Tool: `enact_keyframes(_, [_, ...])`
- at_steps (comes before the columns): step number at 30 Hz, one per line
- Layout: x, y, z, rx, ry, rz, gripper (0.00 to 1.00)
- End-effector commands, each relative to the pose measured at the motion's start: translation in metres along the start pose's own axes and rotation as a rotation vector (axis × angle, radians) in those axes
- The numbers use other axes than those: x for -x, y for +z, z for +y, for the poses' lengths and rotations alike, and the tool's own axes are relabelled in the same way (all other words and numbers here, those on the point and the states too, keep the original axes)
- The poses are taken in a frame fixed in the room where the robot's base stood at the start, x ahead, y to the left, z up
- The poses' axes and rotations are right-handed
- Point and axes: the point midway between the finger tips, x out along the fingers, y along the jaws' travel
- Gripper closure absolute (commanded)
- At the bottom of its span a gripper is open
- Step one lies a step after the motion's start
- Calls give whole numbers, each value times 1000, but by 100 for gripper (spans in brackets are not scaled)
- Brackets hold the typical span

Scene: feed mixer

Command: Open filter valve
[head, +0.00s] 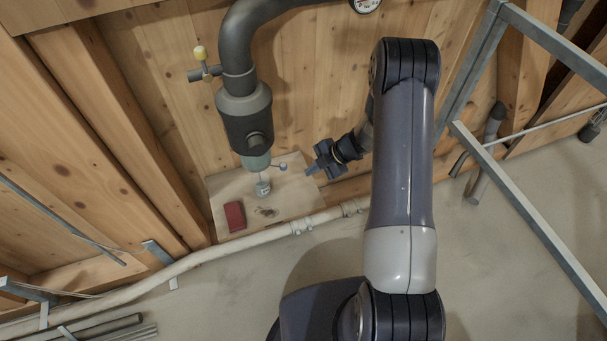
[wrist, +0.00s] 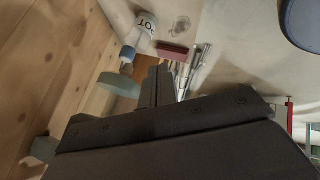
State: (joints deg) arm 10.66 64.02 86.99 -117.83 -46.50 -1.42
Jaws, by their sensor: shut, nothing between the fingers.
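A dark grey filter housing (head: 245,115) hangs from a thick bent pipe in the head view. Its lower end is a teal cap (head: 256,161), and a teal disc (wrist: 121,88) shows in the wrist view. A small lever with a blue-grey knob (head: 283,167) sticks out to the right below the housing. A blue knob also shows in the wrist view (wrist: 127,54). My gripper (head: 309,171) is to the right of the lever knob, apart from it. In the wrist view its fingers (wrist: 158,84) are together and empty.
Below the housing, a wooden shelf (head: 222,187) holds a small labelled jar (head: 263,188), a red box (head: 235,216) and a small coil. A yellow-handled valve (head: 200,54) sits on the upper pipe. A pale pipe (head: 225,250) runs below the shelf. A metal frame (head: 520,195) stands at the right.

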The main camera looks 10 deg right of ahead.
Motion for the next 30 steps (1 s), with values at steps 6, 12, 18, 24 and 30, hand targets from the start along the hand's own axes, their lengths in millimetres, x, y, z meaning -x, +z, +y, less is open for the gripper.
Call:
enact_keyframes(6, [26, 0, 0, 0, 0, 0, 100])
enact_keyframes(12, [29, 0, 0, 0, -1, 1, 100])
enact_keyframes(18, [29, 0, 0, 0, -1, 1, 100])
enact_keyframes(24, [29, 0, 0, 0, -1, 1, 100])
enact_keyframes(30, [19, 0, 0, 1, -2, 2, 100])
